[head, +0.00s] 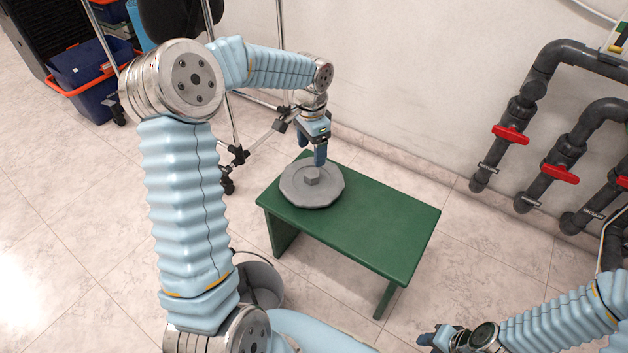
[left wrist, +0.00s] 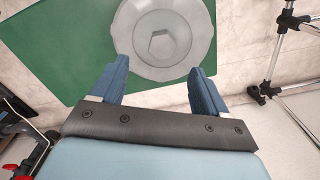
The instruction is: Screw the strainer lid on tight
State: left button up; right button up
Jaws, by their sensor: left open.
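The strainer lid (head: 312,184) is a round grey disc with a scalloped rim and a raised hexagonal knob in the middle. It lies on the left part of a green bench; whether anything is under it is hidden. My left gripper (head: 320,156) points down just behind the knob and appears to be above the lid. In the left wrist view the lid (left wrist: 162,40) lies beyond the two blue fingers (left wrist: 158,85), which are spread apart with nothing between them. My right gripper (head: 440,338) is at the bottom right, away from the bench; its jaws are too small to tell.
The green bench (head: 385,225) is bare to the right of the lid. A grey bucket (head: 262,283) stands on the floor at its front left. Grey pipes with red valve handles (head: 510,134) run along the right wall. A metal stand (head: 232,120) is behind my left arm.

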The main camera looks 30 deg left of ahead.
aim_at(312, 173)
pick_arm(q)
jog(key=f, duration=0.6)
jog(key=f+b, duration=0.1)
jog(key=f, duration=0.2)
jog(key=shift+w+a+f, duration=0.1)
jog(key=shift+w+f, duration=0.1)
jog(key=shift+w, duration=0.1)
jog(key=shift+r, duration=0.1)
jog(key=c, duration=1.3)
jog(key=shift+o, duration=0.2)
